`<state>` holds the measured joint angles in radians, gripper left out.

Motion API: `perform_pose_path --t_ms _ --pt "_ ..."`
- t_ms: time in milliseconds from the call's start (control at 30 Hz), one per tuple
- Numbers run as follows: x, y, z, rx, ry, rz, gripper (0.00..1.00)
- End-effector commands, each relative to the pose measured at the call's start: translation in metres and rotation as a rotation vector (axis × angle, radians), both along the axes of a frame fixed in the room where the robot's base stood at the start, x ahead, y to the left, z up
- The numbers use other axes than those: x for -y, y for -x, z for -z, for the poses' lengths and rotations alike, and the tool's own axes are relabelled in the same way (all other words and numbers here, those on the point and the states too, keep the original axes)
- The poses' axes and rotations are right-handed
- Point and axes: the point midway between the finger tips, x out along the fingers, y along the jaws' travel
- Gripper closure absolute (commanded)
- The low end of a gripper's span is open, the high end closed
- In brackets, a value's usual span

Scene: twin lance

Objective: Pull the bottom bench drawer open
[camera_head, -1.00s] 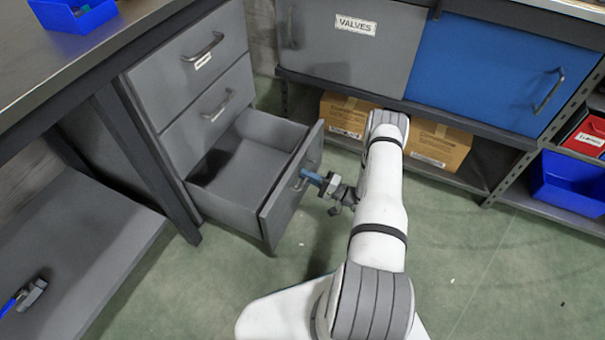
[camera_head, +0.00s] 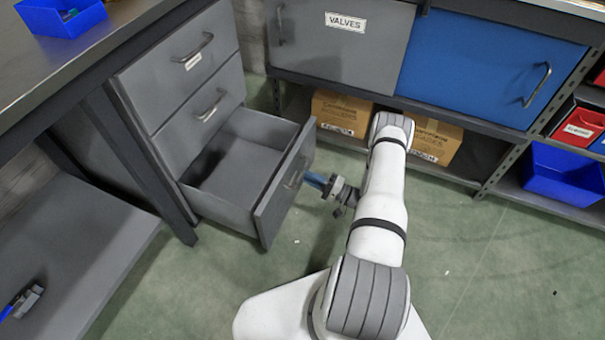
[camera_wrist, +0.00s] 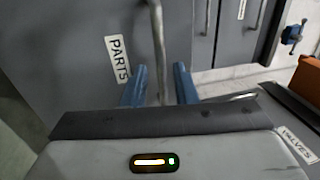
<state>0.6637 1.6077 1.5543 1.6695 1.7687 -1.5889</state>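The bottom bench drawer (camera_head: 272,208) is pulled well out of the grey drawer unit, and its empty-looking inside shows. Its front carries a bar handle (camera_head: 295,179). In the wrist view the bottom drawer front (camera_wrist: 75,45) has a "PARTS" label, and the handle (camera_wrist: 158,40) stands upright in the picture. My gripper (camera_head: 316,181) is just outside the drawer front, facing the handle. In the wrist view its two blue fingers (camera_wrist: 160,86) are apart, with the handle's line running between them. The fingers do not grip the bar. The exact gap to the handle is hard to tell.
The two upper drawers (camera_head: 182,62) are closed. The bench (camera_head: 110,40) with a blue bin (camera_head: 62,14) is at left. A "VALVES" cabinet (camera_head: 345,50) with a blue door (camera_head: 485,65) stands behind, above cardboard boxes (camera_head: 342,112). Green floor is clear right of my arm.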

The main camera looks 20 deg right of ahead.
Motion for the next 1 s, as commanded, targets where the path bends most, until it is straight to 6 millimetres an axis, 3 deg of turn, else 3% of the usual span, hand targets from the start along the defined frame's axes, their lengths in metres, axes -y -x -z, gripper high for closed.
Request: perform_pose_path --t_ms 100,300,833,933,1000 --pt "0.015 0.014 0.003 0.000 0.000 0.003 0.74" --pt "0.027 0.026 0.007 0.000 0.001 0.000 0.74" --pt "0.027 0.027 0.008 0.000 0.001 -0.003 0.74" --pt "0.025 0.024 -0.002 -0.004 0.004 -0.020 0.74" --pt "0.022 0.019 -0.020 -0.015 0.012 -0.059 0.74"
